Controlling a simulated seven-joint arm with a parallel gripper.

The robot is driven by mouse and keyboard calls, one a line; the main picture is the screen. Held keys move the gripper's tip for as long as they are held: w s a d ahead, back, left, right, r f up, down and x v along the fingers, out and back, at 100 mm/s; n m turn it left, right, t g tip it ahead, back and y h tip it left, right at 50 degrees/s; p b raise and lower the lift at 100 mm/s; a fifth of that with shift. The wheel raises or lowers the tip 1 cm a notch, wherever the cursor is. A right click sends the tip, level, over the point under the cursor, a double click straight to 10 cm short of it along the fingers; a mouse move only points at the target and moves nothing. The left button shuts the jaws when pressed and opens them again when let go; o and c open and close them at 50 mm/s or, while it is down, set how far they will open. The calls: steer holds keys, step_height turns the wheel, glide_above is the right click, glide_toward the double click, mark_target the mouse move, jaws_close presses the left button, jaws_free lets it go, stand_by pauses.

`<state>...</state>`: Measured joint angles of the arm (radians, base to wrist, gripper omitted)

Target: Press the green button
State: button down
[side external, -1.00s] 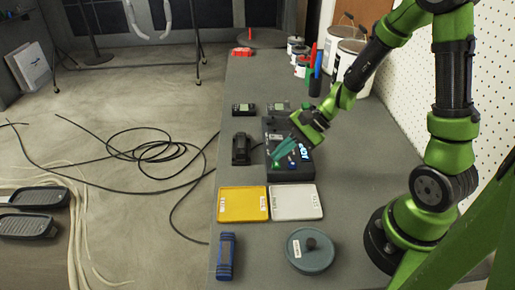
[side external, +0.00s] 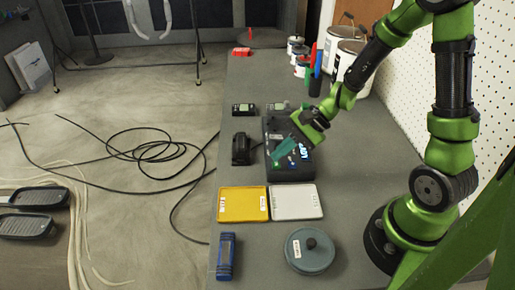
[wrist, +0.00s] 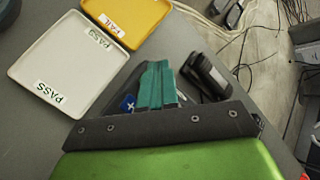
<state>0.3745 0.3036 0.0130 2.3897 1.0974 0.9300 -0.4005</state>
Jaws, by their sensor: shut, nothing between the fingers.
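A black box (side external: 298,174) with white and blue markings lies on the grey workbench below my gripper (side external: 277,156). My gripper's teal fingers are shut and empty, and they point down at the near left part of the box's top. A small green spot, which looks like the green button (side external: 277,164), shows beside the fingertips. I cannot tell whether the fingers touch it. In the wrist view my gripper (wrist: 158,70) covers much of the box, and a blue patch with a white plus (wrist: 128,103) shows beside the fingers. The green button cannot be made out there.
A yellow tray (side external: 243,213) marked FAIL and a white tray (side external: 296,213) marked PASS lie in front of the box. A black device (side external: 241,148) stands left of it. A blue tool (side external: 226,257) and a round grey lidded thing (side external: 310,262) lie nearer.

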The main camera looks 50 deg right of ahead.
mark_target(280, 164)
steer(key=shift+f, duration=0.1)
stand_by(0.5)
steer(key=shift+f, duration=0.35)
steer(key=shift+f, duration=0.45)
stand_by(0.5)
steer(key=shift+r, duration=0.9)
steer(key=shift+r, duration=2.5)
